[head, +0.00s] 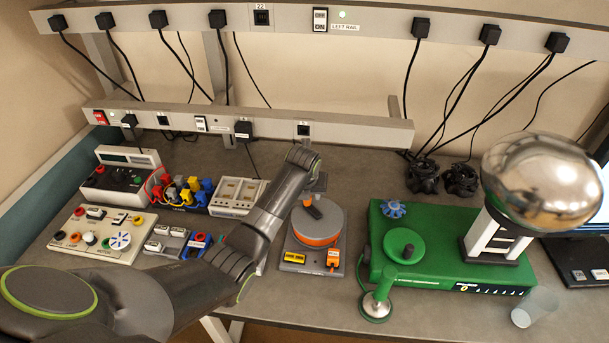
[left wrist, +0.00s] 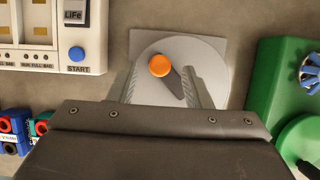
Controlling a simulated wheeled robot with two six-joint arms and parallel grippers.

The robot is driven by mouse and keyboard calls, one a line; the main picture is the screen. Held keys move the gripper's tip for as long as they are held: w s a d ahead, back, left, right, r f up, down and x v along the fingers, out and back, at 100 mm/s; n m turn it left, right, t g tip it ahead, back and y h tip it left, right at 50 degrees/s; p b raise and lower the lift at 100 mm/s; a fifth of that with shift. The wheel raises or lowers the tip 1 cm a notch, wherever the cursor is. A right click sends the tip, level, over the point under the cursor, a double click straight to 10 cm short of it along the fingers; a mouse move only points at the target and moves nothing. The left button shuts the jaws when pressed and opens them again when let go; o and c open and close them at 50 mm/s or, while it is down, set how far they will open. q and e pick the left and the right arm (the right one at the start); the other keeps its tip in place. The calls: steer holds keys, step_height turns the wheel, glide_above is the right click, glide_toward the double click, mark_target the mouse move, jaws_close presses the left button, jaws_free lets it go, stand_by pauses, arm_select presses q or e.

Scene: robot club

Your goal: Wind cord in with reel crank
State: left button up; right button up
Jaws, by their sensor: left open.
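The cord reel (head: 318,238) stands on the table, with a light grey round top and an orange drum below it. Its dark crank arm (head: 313,211) lies across the top and carries an orange knob (left wrist: 159,66). My left gripper (head: 317,184) is above the reel's far side, pointing down. In the left wrist view its two fingers stand apart, one on each side of the crank, and the knob shows between them. I cannot tell whether a finger touches the knob. The cord is not clearly visible. My right gripper is not in view.
A green machine (head: 445,245) with a silver dome (head: 542,182) stands to the reel's right. A white charger (head: 238,196), coloured blocks and switch boards stand to the left. Rails with plugs and hanging cables run along the wall. A clear cup (head: 534,306) is at front right.

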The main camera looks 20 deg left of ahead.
arm_select(q)
steer(key=b+v, duration=0.2)
steer(key=v, duration=1.3)
steer(key=shift+s+f, duration=0.1)
